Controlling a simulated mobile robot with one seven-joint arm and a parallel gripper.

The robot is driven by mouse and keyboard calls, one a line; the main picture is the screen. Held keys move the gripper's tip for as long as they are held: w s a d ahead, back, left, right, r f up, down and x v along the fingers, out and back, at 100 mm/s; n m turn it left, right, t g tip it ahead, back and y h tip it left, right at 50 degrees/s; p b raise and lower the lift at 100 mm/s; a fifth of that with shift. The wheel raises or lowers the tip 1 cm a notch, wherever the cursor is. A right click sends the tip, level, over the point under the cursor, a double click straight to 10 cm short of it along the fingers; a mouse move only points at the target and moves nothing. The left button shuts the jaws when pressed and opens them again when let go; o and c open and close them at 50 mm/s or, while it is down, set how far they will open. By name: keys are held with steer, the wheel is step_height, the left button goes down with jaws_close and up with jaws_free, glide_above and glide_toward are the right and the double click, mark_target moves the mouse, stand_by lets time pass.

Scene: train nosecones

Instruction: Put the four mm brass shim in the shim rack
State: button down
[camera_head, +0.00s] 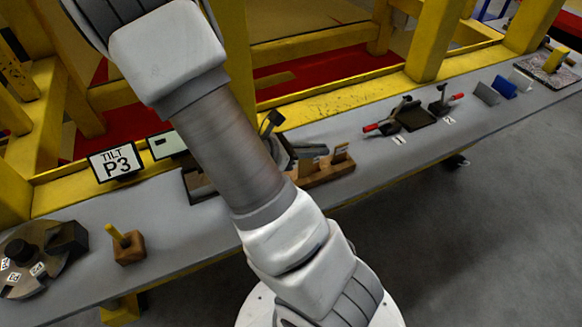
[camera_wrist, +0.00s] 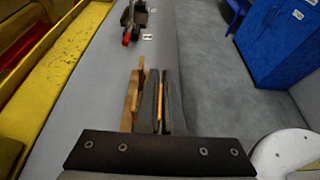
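My gripper (camera_wrist: 161,78) points along the bench, its two dark fingers close together with a thin brass-coloured strip, seemingly a brass shim (camera_wrist: 161,98), between them. Its thickness marking cannot be read. A wooden block, seemingly the shim rack (camera_head: 328,174), lies on the bench just right of my arm. A thin upright plate (camera_head: 341,152) stands at its right end. In the wrist view the wooden piece (camera_wrist: 130,103) is just left of my fingers, with a thin upright plate (camera_wrist: 141,76) beside them. My arm hides part of this area in the head view.
Two red-handled clamps (camera_head: 383,124) with a dark pad (camera_head: 418,118) stand farther right on the grey bench (camera_head: 185,238). A wooden block with a yellow peg (camera_head: 128,247) and a round disc fixture (camera_head: 30,262) are at the left.

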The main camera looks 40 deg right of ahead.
steer(key=w+a+f, duration=0.1)
steer(key=w, duration=0.1)
steer(key=w+a+f, duration=0.2)
steer(key=shift+w+f, duration=0.1)
steer(key=shift+w, duration=0.05)
steer(key=shift+a+f, duration=0.15)
steer(key=shift+f, duration=1.9)
steer(key=shift+f, duration=0.2)
steer(key=c, duration=1)
jaws_free()
steer(key=shift+c, duration=0.2)
steer(key=shift+r, duration=0.1)
